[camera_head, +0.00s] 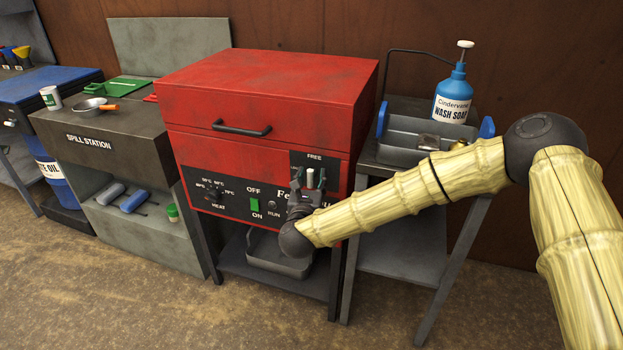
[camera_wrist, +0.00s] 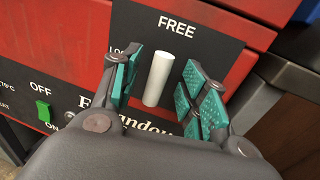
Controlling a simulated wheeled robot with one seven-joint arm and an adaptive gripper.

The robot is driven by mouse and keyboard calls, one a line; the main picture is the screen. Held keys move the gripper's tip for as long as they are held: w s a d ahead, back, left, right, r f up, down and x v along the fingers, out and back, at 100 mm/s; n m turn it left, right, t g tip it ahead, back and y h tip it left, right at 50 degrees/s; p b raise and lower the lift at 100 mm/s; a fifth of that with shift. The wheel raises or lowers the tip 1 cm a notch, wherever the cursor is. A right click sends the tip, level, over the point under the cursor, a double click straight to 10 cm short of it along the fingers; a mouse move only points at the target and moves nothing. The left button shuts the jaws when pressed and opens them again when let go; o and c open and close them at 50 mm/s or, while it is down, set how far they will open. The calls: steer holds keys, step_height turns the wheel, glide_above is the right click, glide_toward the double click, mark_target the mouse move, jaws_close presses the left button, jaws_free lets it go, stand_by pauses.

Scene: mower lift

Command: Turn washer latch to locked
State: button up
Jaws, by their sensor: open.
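The red washer (camera_head: 265,110) stands in the middle of the head view. Its latch is a white upright handle (camera_wrist: 158,79) on a black plate in the wrist view. "FREE" is printed above the handle, and a partly hidden word starting "LO" is at its left. The handle points up, leaning slightly right, towards "FREE". My gripper (camera_wrist: 160,88) is open, with green padded fingers on the left and right of the handle. In the head view my gripper (camera_head: 309,180) is at the latch plate. Whether either pad touches the handle I cannot tell; gaps seem to show on both sides.
A green switch (camera_head: 254,205) marked OFF and ON and a heat dial (camera_head: 215,190) are left of the latch. A grey tray (camera_head: 280,256) sits below the washer. On the right, a stand holds a blue wash soap bottle (camera_head: 453,95). The spill station (camera_head: 100,140) is at left.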

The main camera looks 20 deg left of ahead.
steer(key=shift+w, duration=0.4)
steer(key=shift+a, duration=0.1)
jaws_close()
